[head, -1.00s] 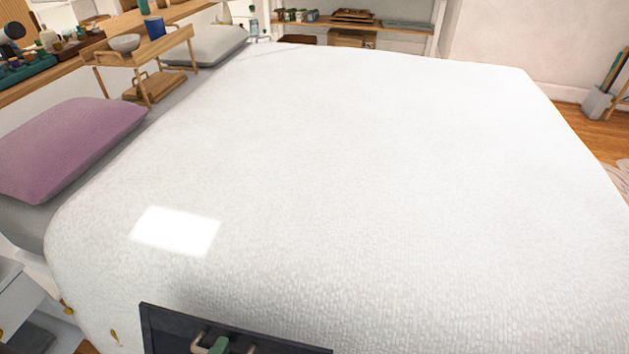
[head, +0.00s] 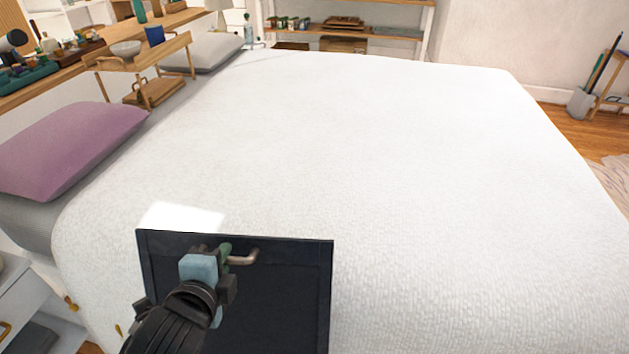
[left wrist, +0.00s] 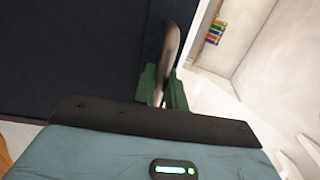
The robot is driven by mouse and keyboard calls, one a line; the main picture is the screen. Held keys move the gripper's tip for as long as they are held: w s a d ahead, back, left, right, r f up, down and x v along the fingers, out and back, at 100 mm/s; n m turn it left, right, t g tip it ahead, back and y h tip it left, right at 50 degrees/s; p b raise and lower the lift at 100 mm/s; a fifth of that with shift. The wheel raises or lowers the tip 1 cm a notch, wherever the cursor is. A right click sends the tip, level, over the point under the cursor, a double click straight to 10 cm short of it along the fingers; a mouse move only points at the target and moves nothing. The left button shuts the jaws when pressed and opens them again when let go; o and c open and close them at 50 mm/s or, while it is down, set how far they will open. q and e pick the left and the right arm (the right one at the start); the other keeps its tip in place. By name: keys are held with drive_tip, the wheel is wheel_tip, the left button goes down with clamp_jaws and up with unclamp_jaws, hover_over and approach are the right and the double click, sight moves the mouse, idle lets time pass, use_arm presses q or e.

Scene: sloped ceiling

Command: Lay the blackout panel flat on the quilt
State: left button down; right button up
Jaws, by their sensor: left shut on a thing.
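The blackout panel (head: 280,290) is a dark navy rectangle with a raised border and a metal handle (head: 243,258) near its top edge. It stands roughly upright at the near side of the bed, in front of the white quilt (head: 350,150). My left gripper (head: 228,255) is shut on the handle. In the left wrist view, the green fingers (left wrist: 163,88) close around the handle, with the dark panel (left wrist: 70,55) filling the upper left. The panel's lower end is cut off by the frame. My right gripper is not in view.
The quilt is bare and wide open. A mauve pillow (head: 70,150) and a grey pillow (head: 205,52) lie along the left side. A wooden tray stand (head: 140,58) with a bowl and blue cup stands between them. A white nightstand (head: 30,310) is at the lower left.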

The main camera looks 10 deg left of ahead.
use_arm(q)
drive_tip(key=w+d+r+h, duration=0.1)
drive_tip(key=w+r, duration=0.1)
drive_tip(key=r, duration=0.6)
drive_tip(key=w+r+m, duration=0.1)
drive_tip(key=w+r, duration=0.1)
drive_tip(key=r, duration=0.7)
drive_tip(key=shift+w+d+m+h, duration=0.25)
drive_tip(key=shift+d+m+h, duration=0.05)
drive_tip(key=shift+d+h, duration=0.1)
